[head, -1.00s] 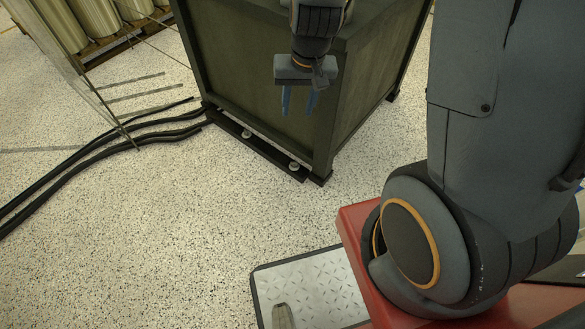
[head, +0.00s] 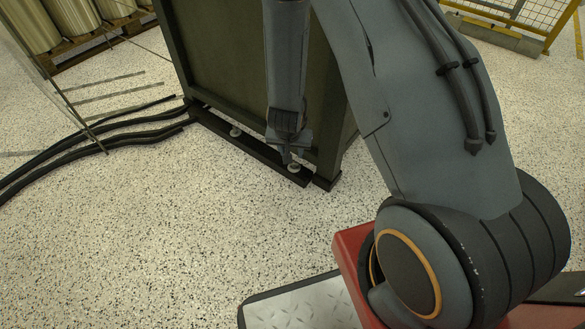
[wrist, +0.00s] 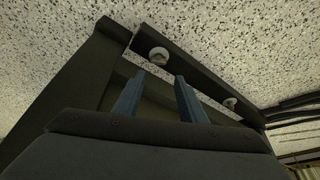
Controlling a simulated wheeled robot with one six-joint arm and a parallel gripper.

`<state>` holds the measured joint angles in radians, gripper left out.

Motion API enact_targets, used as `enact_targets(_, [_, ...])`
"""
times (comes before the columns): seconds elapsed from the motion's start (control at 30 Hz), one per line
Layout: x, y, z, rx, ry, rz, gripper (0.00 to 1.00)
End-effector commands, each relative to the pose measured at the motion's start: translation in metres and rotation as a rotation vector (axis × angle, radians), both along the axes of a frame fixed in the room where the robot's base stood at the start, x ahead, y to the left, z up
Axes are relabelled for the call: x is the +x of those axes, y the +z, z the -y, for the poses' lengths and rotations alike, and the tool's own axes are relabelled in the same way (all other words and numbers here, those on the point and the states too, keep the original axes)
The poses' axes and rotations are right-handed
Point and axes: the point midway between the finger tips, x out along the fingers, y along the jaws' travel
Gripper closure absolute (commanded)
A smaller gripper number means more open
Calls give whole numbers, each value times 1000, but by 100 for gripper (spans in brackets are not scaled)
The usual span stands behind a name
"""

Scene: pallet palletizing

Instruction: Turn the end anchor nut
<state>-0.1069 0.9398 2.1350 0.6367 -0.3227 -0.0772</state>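The end anchor nut (head: 293,168) is a small pale round piece at the near right end of a dark floor rail, by the cabinet corner. It also shows in the wrist view (wrist: 158,56), just beyond the fingertips and roughly between them. My gripper (head: 287,158) points down close to this nut; I cannot tell whether it touches. In the wrist view my gripper (wrist: 160,76) has its two blue fingers apart, with nothing held between them. A second nut (head: 236,131) sits farther along the rail and also shows in the wrist view (wrist: 229,103).
The dark green cabinet (head: 225,70) stands directly behind the rail (head: 262,150). Black cables (head: 80,145) run across the floor at the left. Pale drums (head: 70,15) stand on a pallet at the back left. A yellow fence (head: 510,20) is at the back right. Floor in front is clear.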

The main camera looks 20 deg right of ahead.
Motion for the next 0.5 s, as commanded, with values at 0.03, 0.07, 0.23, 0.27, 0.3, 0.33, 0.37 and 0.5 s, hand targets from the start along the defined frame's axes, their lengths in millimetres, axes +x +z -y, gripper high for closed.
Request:
enact_targets(0.03, [2, -14, 1, -6, -6, 0, 62])
enact_targets(0.07, [3, -17, 2, -9, -9, 3, 62])
enact_targets(0.23, [5, -28, 5, -17, -17, 8, 62])
enact_targets(0.27, [6, -29, 5, -18, -17, 9, 62])
enact_targets(0.3, [7, -32, 5, -18, -17, 9, 62])
enact_targets(0.33, [8, -34, 6, -17, -18, 9, 62])
enact_targets(0.37, [9, -36, 6, -17, -18, 9, 62])
enact_targets(0.5, [14, -54, 10, -17, -18, 7, 62])
